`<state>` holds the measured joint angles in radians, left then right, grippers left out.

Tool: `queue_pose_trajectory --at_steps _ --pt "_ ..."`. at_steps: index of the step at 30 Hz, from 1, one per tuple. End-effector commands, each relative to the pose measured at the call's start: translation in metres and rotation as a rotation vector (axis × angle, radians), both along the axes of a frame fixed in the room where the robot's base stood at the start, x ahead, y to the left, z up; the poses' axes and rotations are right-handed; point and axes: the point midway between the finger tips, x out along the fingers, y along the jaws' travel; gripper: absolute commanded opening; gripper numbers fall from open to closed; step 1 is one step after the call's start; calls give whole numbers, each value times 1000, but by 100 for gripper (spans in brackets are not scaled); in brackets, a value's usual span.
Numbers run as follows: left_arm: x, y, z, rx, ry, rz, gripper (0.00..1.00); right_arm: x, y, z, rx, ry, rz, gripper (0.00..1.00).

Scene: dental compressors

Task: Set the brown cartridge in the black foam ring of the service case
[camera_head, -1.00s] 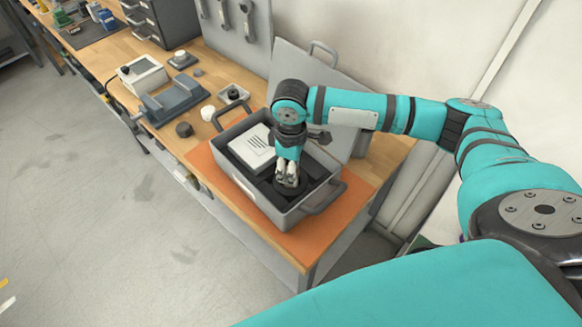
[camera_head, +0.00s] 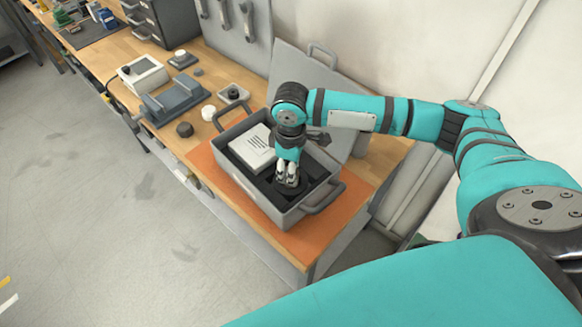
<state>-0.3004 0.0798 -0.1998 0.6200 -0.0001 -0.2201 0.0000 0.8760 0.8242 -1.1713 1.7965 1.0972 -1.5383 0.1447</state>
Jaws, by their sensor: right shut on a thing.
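The grey service case (camera_head: 251,198) stands open on an orange mat at the near end of the workbench. Its inside is dark, and a white box or booklet with printed lines lies in its left part. My right gripper (camera_head: 287,184) points down into the right part of the case, over the dark foam. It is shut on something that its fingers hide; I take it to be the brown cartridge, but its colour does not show. The black foam ring (camera_head: 290,194) is mostly covered by the gripper. My left gripper is not in view.
The case's raised lid (camera_head: 300,75) leans behind it near the wall. Left of the case on the bench are a dark round cap (camera_head: 184,129), a white round piece (camera_head: 208,112), a small tray (camera_head: 233,95) and a grey-blue fixture (camera_head: 174,102). The orange mat's (camera_head: 335,222) front corner is clear.

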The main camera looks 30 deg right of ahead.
Motion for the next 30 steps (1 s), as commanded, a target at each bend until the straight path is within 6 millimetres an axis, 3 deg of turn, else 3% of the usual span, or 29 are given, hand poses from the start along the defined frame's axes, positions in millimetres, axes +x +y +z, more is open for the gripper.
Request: queue_pose_trajectory --at_steps 15,16,17,30 --pt "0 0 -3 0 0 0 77 0 0 -11 1 1 0 4" --pt "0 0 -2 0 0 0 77 0 0 -10 1 -1 0 41" --pt "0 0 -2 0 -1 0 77 0 0 -10 1 -1 0 45" --pt "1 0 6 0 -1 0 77 0 0 -3 0 0 0 47"
